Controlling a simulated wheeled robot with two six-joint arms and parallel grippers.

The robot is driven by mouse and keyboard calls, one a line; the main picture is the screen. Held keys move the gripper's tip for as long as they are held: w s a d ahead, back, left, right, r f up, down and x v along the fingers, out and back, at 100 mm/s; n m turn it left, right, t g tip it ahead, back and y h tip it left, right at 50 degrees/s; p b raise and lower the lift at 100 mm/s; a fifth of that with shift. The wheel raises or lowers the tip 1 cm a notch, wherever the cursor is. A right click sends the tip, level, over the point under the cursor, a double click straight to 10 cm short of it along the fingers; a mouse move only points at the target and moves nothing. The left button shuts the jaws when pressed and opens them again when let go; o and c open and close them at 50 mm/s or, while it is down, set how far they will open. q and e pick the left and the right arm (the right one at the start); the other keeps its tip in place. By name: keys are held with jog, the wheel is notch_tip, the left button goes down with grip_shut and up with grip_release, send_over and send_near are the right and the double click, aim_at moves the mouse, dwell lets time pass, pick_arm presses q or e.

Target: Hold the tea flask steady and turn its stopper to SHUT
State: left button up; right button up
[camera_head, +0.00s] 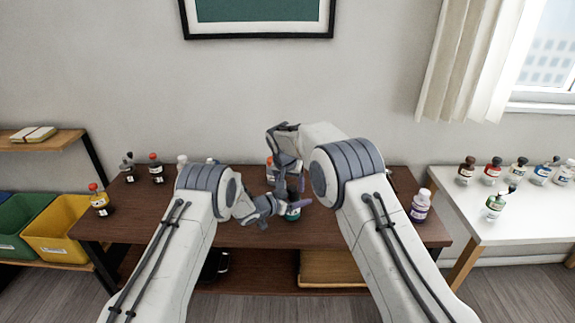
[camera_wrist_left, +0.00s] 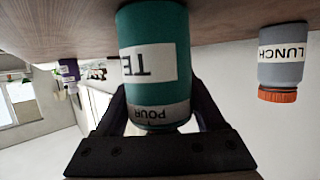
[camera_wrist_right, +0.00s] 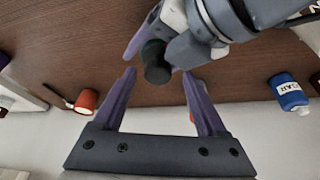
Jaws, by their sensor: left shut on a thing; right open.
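The tea flask (camera_wrist_left: 155,30) is teal with a white label reading "TE…", and a grey band (camera_wrist_left: 160,113) at its top end reads "POUR". It stands on the brown table, partly hidden in the head view (camera_head: 292,213). My left gripper (camera_head: 283,205) is shut on the flask from the side. My right gripper (camera_head: 287,172) is open and empty, pointing down above the flask. In the right wrist view the dark stopper (camera_wrist_right: 156,68) lies between and beyond its open fingers, seemingly not touched. The far side of the stopper is hidden.
A grey "LUNCH" flask with orange lid (camera_wrist_left: 283,60) stands close by. A blue jar (camera_wrist_right: 288,92) and an orange-topped item (camera_wrist_right: 87,100) are near the right gripper. More bottles stand at the table's back left, and a purple-labelled one (camera_head: 420,207) at right.

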jog(key=d+v, duration=0.1)
jog(key=v, duration=1)
jog(key=shift+a, duration=0.35)
jog(key=shift+r, duration=0.1)
jog(key=x, duration=1.2)
jog(key=shift+w, duration=0.1)
grip_shut()
jog(key=shift+d+n+y, duration=0.1)
jog(key=shift+n+y, duration=0.8)
jog(key=shift+n, duration=1.4)
